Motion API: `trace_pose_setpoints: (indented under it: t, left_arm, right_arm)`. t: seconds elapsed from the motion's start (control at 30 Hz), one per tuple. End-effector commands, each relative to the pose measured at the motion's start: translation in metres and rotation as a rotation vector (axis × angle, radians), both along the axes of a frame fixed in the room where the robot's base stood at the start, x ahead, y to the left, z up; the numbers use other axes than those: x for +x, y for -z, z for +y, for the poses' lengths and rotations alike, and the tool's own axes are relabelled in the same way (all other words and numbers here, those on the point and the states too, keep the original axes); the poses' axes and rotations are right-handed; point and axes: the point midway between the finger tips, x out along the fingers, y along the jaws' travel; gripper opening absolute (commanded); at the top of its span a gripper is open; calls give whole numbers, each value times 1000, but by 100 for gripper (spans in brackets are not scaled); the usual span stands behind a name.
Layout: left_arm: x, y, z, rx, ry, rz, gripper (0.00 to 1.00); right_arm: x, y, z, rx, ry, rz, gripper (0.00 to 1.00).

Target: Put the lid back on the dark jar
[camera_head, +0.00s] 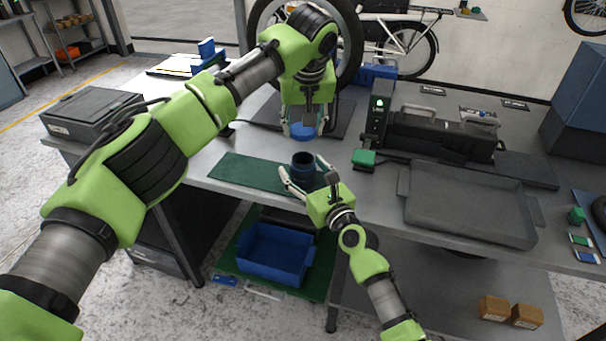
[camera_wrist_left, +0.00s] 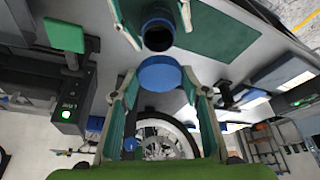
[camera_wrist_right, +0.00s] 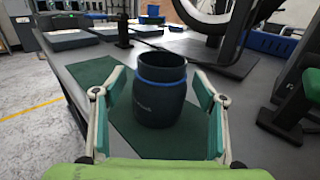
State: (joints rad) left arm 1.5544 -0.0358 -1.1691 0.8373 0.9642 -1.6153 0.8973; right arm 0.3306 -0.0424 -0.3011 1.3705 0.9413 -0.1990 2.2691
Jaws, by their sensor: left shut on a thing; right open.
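The dark jar (camera_head: 303,167) stands upright and uncovered on a green mat (camera_head: 246,171). In the right wrist view the jar (camera_wrist_right: 160,98) has a blue band around its neck. My left gripper (camera_head: 303,122) is shut on the blue lid (camera_head: 303,132), above and slightly behind the jar. In the left wrist view the lid (camera_wrist_left: 159,75) sits between the fingertips, apart from the open jar mouth (camera_wrist_left: 158,34). My right gripper (camera_wrist_right: 160,90) is open, with one finger on each side of the jar; gaps show between the fingers and its wall.
A black device (camera_head: 440,136) stands behind the tray. A wheel (camera_head: 345,55) rises behind my left gripper. A blue bin (camera_head: 272,252) is below the table.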

Motion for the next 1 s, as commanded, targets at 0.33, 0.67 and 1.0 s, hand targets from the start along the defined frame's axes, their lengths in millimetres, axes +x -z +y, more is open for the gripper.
trace_pose_setpoints:
  t: [0.33, 0.67, 1.0]
  left_arm:
    - [0, 0, 0, 0, 0, 0, 35]
    - [0, 0, 0, 0, 0, 0, 35]
    - [-2, 42, 0, 2, 0, 5, 35]
  right_arm:
    - [4, 0, 2, 0, 1, 1, 65]
    - [4, 0, 2, 0, 1, 1, 6]
    - [4, 0, 2, 0, 1, 1, 6]
